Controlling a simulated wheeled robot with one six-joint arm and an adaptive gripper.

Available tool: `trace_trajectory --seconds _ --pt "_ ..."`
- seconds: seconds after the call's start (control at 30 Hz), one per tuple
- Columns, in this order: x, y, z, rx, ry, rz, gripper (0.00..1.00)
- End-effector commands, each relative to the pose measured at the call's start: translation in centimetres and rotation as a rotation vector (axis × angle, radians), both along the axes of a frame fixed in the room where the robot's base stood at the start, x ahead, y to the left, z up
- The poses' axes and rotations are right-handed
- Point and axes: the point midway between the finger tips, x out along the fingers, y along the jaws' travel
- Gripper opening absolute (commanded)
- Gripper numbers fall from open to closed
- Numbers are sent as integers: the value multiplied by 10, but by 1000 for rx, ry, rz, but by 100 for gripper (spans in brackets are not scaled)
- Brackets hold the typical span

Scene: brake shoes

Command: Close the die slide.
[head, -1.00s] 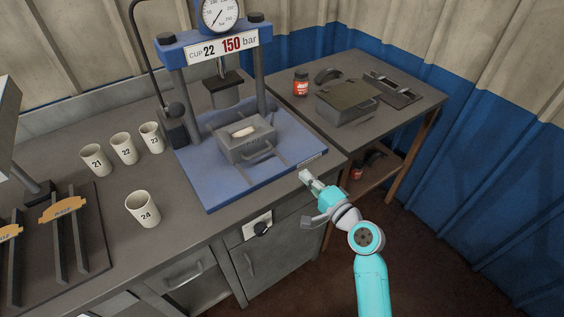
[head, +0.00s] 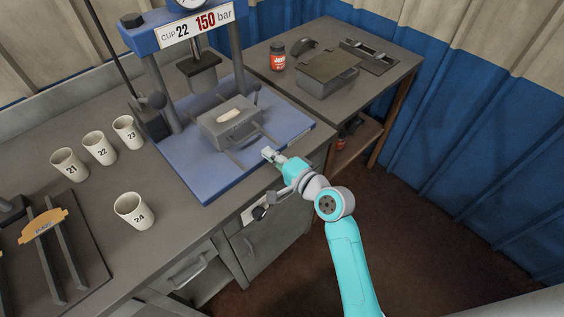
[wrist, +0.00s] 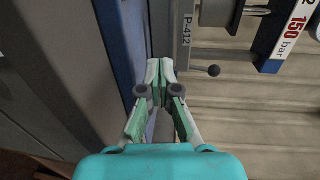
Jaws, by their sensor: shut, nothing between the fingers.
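The die slide is a grey block (head: 219,131) with a bar handle (head: 246,144) at its front. It sits on rails on the blue press base (head: 207,186), forward of the press ram (head: 199,73). A pale, elongated piece (head: 229,115) lies on top of the block. My gripper (head: 267,153) is shut and empty, over the front part of the base, close to the handle but seemingly apart from it. In the wrist view the closed fingertips (wrist: 160,67) show beside the blue base edge; the block cannot be made out there.
Press posts (head: 236,57) stand behind the block. Numbered cups, including cup 24 (head: 134,211), stand on the bench at left. A side table at right holds a red jar (head: 277,57) and a lidded grey box (head: 326,76). Open floor lies front right.

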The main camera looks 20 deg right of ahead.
Motion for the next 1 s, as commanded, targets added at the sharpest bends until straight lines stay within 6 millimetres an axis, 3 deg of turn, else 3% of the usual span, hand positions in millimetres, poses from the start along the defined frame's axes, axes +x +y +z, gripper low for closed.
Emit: trace_trajectory --seconds 0.1,0.3,0.87,1.0 --pt "20 7 0 0 -2 2 0" --pt "42 14 5 -1 -1 1 0" --pt "52 17 6 1 0 0 0" --pt "67 22 6 0 0 1 0"
